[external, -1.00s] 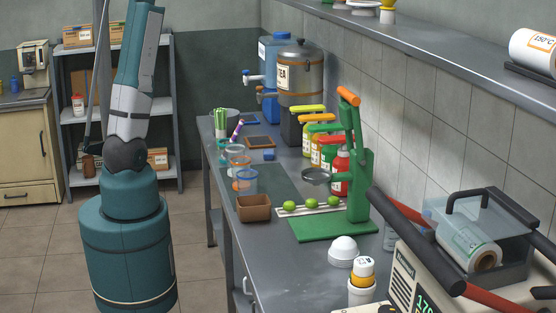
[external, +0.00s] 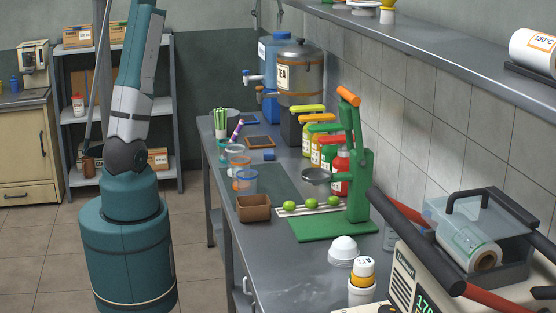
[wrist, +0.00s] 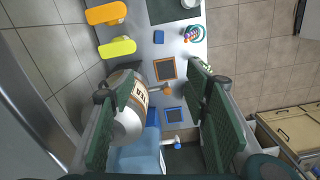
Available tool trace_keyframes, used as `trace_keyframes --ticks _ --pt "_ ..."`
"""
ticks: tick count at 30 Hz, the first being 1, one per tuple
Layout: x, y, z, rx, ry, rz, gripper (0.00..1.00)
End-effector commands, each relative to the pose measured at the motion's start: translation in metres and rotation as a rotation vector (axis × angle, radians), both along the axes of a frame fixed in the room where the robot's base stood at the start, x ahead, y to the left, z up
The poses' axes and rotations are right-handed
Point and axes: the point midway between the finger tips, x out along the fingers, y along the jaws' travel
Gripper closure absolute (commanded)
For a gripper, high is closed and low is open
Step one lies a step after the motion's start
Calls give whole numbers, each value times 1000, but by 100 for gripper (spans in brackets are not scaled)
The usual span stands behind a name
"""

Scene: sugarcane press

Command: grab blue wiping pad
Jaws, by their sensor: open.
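In the external view only dark finger parts (external: 268,14) show at the top edge.
The tea urn (external: 302,75) and blue water tank (external: 271,60) stand at the counter's back. Sauce bottles (external: 341,172) and a green press (external: 356,185) stand right of the block. Dark framed trays (external: 260,142) lie behind it. A wall shelf (external: 430,50) overhangs the right side.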

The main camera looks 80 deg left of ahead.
Motion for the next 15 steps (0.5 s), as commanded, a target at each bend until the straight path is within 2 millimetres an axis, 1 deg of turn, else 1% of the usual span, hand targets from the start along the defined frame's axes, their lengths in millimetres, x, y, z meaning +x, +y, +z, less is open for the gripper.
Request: trace_keyframes --ticks 1,11,12,14,15 --pt "0 0 -19 0 0 0 54" --pt "0 0 -143 0 0 0 54" --pt "0 0 -158 0 0 0 54" --pt "0 0 -181 0 0 0 54" --pt "0 0 -197 0 0 0 54"
